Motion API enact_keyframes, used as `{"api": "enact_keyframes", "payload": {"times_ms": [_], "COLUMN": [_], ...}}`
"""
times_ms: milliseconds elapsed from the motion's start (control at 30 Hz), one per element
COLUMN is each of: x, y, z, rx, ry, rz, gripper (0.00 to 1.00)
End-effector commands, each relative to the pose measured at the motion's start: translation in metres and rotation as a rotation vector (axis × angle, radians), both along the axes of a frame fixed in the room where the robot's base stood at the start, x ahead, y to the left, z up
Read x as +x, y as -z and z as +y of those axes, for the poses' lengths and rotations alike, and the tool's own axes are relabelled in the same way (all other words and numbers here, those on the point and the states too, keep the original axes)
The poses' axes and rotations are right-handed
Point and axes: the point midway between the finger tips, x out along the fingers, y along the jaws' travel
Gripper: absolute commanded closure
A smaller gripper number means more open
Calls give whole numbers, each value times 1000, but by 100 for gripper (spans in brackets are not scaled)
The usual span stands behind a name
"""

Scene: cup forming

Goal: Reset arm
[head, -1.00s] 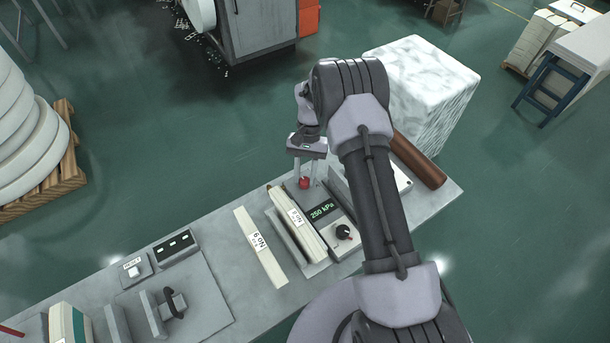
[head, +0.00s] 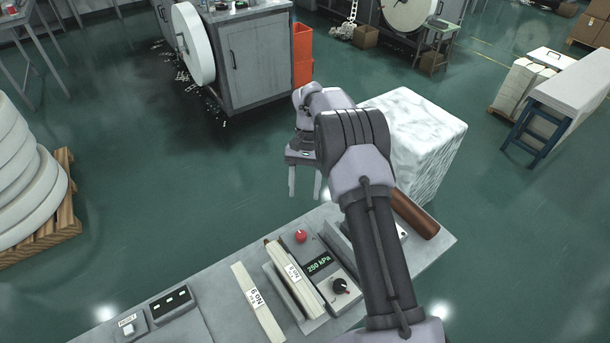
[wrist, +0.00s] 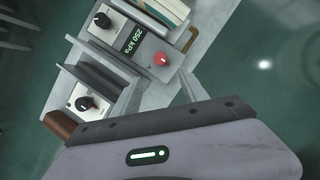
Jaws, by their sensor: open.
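My gripper (head: 305,182) is open and empty in the head view. Its two fingers point down, apart from each other, over the green floor just beyond the far edge of the bench (head: 238,270). A red knob (head: 301,236) stands on the pressure unit below and nearer than the gripper; nothing touches it. The unit's display (head: 319,264) reads 250 kPa, and a black dial (head: 340,286) sits beside it.
Paper stacks labelled NO 9 (head: 258,302) lie left of the unit. A brown roll (head: 414,215) lies at the bench's right end. A wrapped white block (head: 422,135) stands behind my arm. Open floor (head: 190,170) lies to the left of the gripper.

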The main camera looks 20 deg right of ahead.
Motion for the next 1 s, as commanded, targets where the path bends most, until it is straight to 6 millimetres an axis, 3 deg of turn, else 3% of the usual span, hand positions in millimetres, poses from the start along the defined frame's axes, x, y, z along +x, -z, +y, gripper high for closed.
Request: {"api": "enact_keyframes", "payload": {"times_ms": [100, 200, 700, 767, 867, 1000], "x": [8, 11, 11, 10, -6, -69], "y": [-22, -29, -35, -50, -101, -171], "z": [-4, -5, -5, -3, 7, 26], "rx": [-1, 0, -1, -3, -11, -18], "ry": [-1, 1, -1, -7, -24, -41], "rz": [-2, 0, -8, -39, -144, -340], "gripper": [48, 48, 48, 48, 48, 48]}}
